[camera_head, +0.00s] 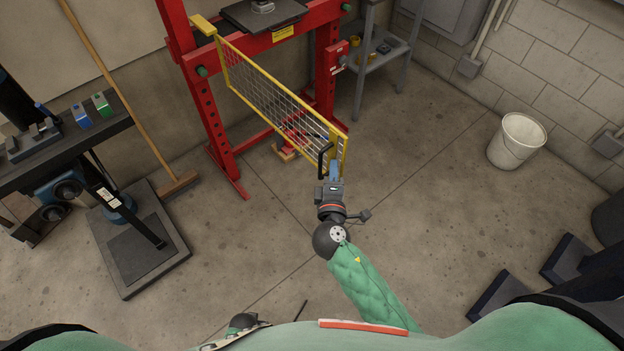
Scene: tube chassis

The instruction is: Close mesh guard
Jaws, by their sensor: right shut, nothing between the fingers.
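The mesh guard (275,98) is a yellow-framed wire panel. It is hinged near the left post of the red press frame (206,110) and stands swung out, its free end towards me. A black handle (322,160) sits on that free end. My right gripper (333,170) is shut and empty, right at the free end beside the handle. Whether it touches the guard is hard to tell. The fingertips are partly hidden against the yellow frame.
A workbench (70,145) and a drill-press-like base (135,245) stand at left, with a broom (125,90) leaning behind. A grey cart (383,60) stands right of the press. A white bucket (515,142) is at right. The central floor is clear.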

